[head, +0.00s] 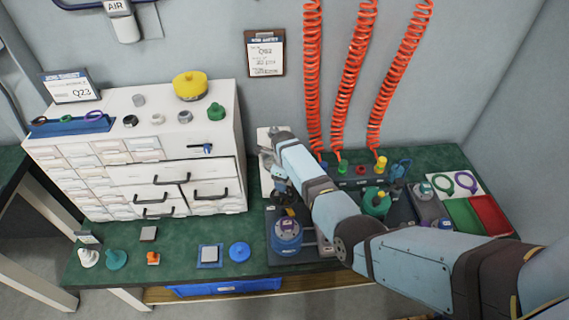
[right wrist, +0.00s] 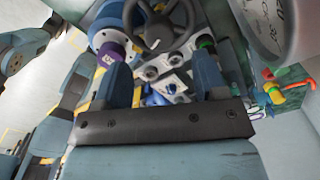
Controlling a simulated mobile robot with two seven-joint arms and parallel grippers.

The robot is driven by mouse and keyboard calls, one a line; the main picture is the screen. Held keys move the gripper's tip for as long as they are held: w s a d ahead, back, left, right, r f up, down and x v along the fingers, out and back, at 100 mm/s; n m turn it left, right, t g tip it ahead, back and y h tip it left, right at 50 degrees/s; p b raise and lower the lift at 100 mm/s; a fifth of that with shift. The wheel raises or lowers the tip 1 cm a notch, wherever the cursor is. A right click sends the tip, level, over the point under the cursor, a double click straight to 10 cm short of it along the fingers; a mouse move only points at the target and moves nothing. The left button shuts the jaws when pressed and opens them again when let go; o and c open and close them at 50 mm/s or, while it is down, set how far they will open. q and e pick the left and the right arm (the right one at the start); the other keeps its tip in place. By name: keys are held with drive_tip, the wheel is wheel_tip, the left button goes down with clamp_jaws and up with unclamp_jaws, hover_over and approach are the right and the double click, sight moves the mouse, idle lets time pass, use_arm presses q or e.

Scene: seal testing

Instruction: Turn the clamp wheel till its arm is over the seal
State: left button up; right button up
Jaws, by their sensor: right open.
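The clamp wheel (right wrist: 160,22) is a dark spoked handwheel at the top of the right wrist view. My right gripper (right wrist: 163,78) is open, with its two blue fingers spread apart below the wheel in that view and nothing seen between them. In the head view my right gripper (head: 281,187) is above the fixture, and my arm hides the wheel. I cannot make out the clamp arm's position. My left gripper is not in view.
A white drawer cabinet (head: 110,185) stands left of the fixture. Red coiled air hoses (head: 354,80) hang behind. Green and red trays (head: 490,215) lie at the right. A blue disc (head: 239,252) and small parts lie at the bench front.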

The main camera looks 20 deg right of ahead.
wheel_tip(320, 180, up, 7)
drive_tip(key=shift+r, duration=0.15)
drive_tip(key=shift+c, duration=0.2)
